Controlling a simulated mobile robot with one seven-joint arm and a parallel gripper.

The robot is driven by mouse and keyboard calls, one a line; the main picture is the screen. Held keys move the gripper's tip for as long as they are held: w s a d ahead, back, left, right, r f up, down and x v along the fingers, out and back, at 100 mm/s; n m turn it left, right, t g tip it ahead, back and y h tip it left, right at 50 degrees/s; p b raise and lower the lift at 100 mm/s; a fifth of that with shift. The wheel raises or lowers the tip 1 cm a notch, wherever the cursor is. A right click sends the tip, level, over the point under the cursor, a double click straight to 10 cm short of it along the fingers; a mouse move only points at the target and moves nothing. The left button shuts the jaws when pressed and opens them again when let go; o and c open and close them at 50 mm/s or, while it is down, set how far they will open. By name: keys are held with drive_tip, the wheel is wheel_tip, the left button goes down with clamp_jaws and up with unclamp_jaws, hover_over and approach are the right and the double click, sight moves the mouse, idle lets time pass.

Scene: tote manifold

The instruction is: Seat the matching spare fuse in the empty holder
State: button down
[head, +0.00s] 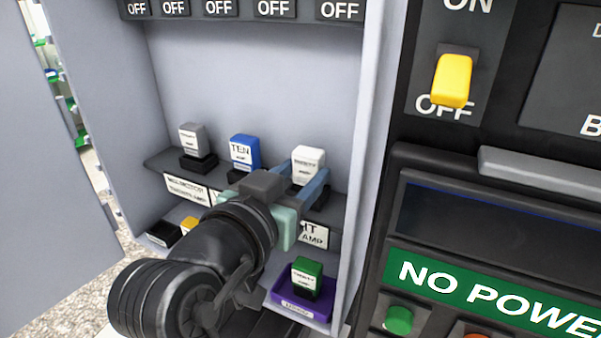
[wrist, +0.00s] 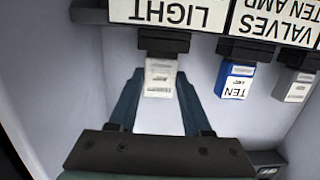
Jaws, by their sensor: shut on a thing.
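A white fuse (head: 308,160) stands at the right end of the shelf inside the cabinet. In the wrist view the white fuse (wrist: 159,80) lies between the two blue fingers of my gripper (wrist: 160,88), which is shut on it. In the head view my gripper (head: 307,176) reaches in from the front. The fuse meets or overlaps a black holder (wrist: 163,43) by the LIGHT label; I cannot tell how deep it sits. A green fuse (head: 307,274) stands in a purple tray (head: 297,305) below.
A blue fuse (head: 244,151) and a grey fuse (head: 193,139) stand in black holders to the left on the same shelf. A yellow item (head: 189,225) sits lower left, partly hidden by my arm. The cabinet's right wall (head: 372,150) is close to my gripper.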

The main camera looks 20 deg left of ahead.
drive_tip(key=shift+c, duration=1.3)
unclamp_jaws()
drive_tip(key=s+r+b, duration=0.1)
drive_tip(key=s+b, duration=1)
drive_tip(key=s, duration=0.1)
drive_tip(key=shift+s+r, duration=0.35)
drive_tip(key=shift+r, duration=0.05)
drive_tip(key=shift+s, duration=0.1)
